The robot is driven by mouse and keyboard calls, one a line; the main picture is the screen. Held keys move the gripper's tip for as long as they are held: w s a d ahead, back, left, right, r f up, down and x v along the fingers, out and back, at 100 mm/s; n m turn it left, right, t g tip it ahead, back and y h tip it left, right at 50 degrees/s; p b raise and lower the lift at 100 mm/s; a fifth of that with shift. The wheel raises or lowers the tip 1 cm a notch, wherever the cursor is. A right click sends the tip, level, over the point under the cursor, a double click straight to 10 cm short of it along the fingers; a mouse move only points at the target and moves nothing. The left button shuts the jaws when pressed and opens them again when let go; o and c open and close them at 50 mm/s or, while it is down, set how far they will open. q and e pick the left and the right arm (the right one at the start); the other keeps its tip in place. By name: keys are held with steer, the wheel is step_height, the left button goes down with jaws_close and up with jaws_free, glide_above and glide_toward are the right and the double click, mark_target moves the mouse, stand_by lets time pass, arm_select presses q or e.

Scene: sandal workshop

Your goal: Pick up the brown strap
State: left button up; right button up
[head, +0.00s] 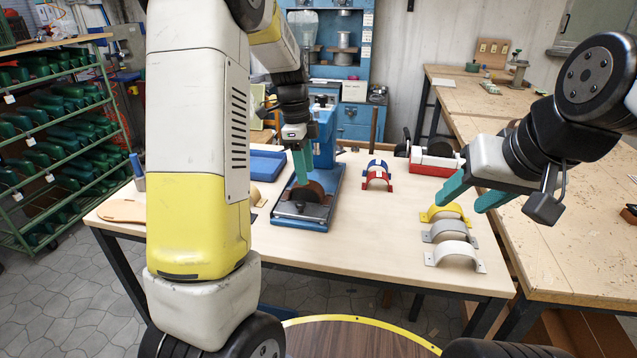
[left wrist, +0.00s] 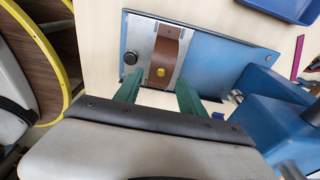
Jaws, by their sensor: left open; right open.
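The brown strap (head: 313,189) stands as an arch on the base plate of the blue press (head: 325,205). In the left wrist view the brown strap (left wrist: 171,47) lies on a metal plate, with a brass-coloured round spot (left wrist: 161,71) near its close end. My left gripper (head: 304,166) is open and empty, just above the strap in the head view. My right gripper (head: 470,196) is open and empty, above the table's right side.
A blue tray (head: 262,164) lies left of the press. A red-and-white box (head: 434,162) is at the back. The table's front middle is clear.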

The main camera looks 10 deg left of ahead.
arm_select(q)
step_height(320, 180, down, 5)
steer(key=shift+w+f, duration=0.1)
jaws_close()
stand_by(0.3)
steer(key=shift+r, duration=0.2)
